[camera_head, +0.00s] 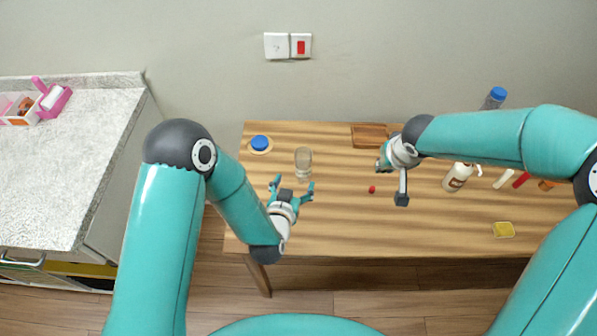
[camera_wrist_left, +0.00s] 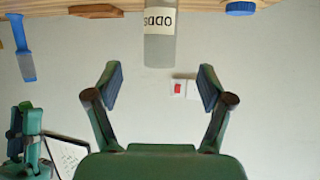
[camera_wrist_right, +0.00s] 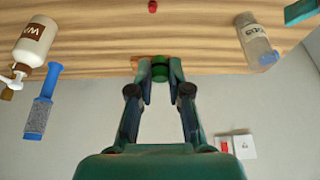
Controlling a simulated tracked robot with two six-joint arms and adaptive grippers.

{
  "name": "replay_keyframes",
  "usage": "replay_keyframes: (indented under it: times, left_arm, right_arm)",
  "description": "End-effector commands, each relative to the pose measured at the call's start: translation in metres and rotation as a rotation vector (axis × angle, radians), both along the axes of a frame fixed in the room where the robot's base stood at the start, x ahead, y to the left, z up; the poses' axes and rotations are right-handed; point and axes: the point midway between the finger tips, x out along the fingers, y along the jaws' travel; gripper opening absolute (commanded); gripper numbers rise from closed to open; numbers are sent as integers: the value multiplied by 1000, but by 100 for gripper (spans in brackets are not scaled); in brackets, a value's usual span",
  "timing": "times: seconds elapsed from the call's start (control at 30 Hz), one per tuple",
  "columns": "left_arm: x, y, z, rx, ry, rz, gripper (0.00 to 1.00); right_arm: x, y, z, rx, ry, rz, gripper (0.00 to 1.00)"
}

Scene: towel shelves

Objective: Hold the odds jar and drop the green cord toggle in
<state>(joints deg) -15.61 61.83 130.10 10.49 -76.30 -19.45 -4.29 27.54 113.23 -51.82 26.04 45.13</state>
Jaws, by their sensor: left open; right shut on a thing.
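The odds jar (camera_head: 303,163), clear with a white label, stands upright on the wooden table (camera_head: 320,225). It also shows at the top of the left wrist view (camera_wrist_left: 160,50), upside down there, and in the right wrist view (camera_wrist_right: 257,42). My left gripper (camera_head: 292,186) is open and empty on the near side of the jar; in the left wrist view its fingers are spread short of the jar, apart from it. My right gripper (camera_wrist_right: 160,75) is shut on the green cord toggle (camera_wrist_right: 160,70), to the right of the jar. The toggle cannot be made out in the head view.
A blue lid (camera_head: 260,142) lies left of the jar. A wooden tray (camera_head: 368,137) is at the back edge and a small red piece (camera_head: 372,189) lies mid-table. A white pump bottle (camera_head: 457,179) and a yellow sponge (camera_head: 503,230) are at the right. The front middle is clear.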

Motion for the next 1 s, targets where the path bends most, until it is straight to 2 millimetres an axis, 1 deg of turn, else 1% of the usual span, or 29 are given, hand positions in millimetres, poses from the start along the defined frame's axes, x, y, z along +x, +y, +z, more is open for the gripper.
replay_keyframes:
  times: [0.17,0.4,0.6,0.8,1.0]
  left_arm:
    - [23,-5,-10,-1,0,1,81]
    - [63,-14,-27,-1,0,2,81]
    - [87,-20,-38,-2,1,1,81]
    - [98,-22,-42,-1,3,1,81]
    - [99,-21,-42,-2,3,2,81]
  right_arm:
    - [0,0,0,0,0,0,7]
    - [0,0,0,0,0,0,7]
    - [0,0,0,0,0,0,7]
    - [0,0,0,0,0,1,7]
    - [0,1,0,0,0,2,7]
